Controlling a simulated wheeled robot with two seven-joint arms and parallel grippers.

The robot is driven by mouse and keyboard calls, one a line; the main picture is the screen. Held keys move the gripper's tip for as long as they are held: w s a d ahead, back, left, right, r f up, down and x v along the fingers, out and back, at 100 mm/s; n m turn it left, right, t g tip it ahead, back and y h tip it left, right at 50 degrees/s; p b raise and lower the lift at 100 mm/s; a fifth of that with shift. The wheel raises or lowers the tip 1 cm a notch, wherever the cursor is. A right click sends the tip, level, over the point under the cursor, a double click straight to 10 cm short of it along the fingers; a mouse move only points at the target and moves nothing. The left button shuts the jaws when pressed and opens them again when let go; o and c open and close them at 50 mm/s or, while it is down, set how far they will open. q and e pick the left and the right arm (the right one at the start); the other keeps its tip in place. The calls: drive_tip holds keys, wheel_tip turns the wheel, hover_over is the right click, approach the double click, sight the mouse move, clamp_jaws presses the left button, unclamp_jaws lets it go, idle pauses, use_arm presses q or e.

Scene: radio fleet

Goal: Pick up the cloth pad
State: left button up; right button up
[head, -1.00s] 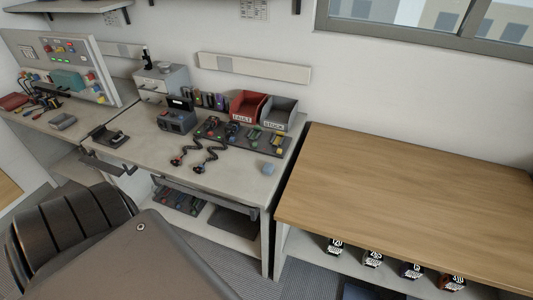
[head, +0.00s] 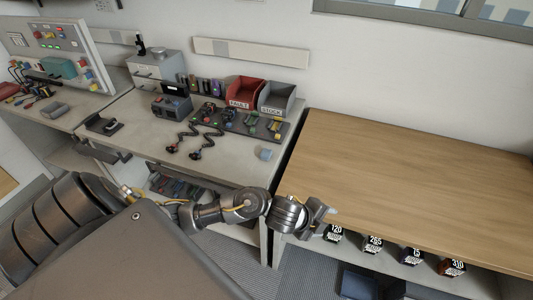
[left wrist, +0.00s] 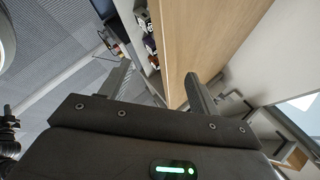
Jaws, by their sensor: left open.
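The cloth pad looks to be the small light blue piece (head: 265,153) near the front right corner of the grey workbench (head: 225,165) in the head view. My left gripper (head: 327,214) is in front of the benches, below and to the right of the pad and well apart from it. In the left wrist view its two fingers (left wrist: 158,88) are spread with nothing between them. The pad does not show in the left wrist view. My right gripper is in no view.
A red bin (head: 244,92) and a grey bin (head: 277,98) stand behind a dark charging strip (head: 240,122).

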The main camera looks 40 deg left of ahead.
use_arm(q)
drive_tip(key=w+a+r+m, duration=0.2)
drive_tip(key=w+a+m, duration=0.15)
drive_tip(key=m, duration=0.25)
drive_tip(key=m+g+y, duration=0.4)
drive_tip(key=m+y, duration=0.2)
approach(265, 153)
wheel_tip(265, 153, down, 3)
drive_tip(key=b, duration=0.2)
drive_tip(key=shift+w+r+b, duration=0.2)
drive_tip(key=shift+b, duration=0.15)
drive_tip(key=shift+w+a+f, duration=0.15)
drive_tip(key=shift+w+f, duration=0.2)
drive_tip(key=shift+f, duration=0.05)
drive_tip(key=b+x, duration=0.1)
drive_tip(key=x, duration=0.4)
drive_tip(key=shift+w+b, duration=0.15)
drive_tip(key=shift+b, duration=0.15)
drive_tip(key=shift+c, duration=0.3)
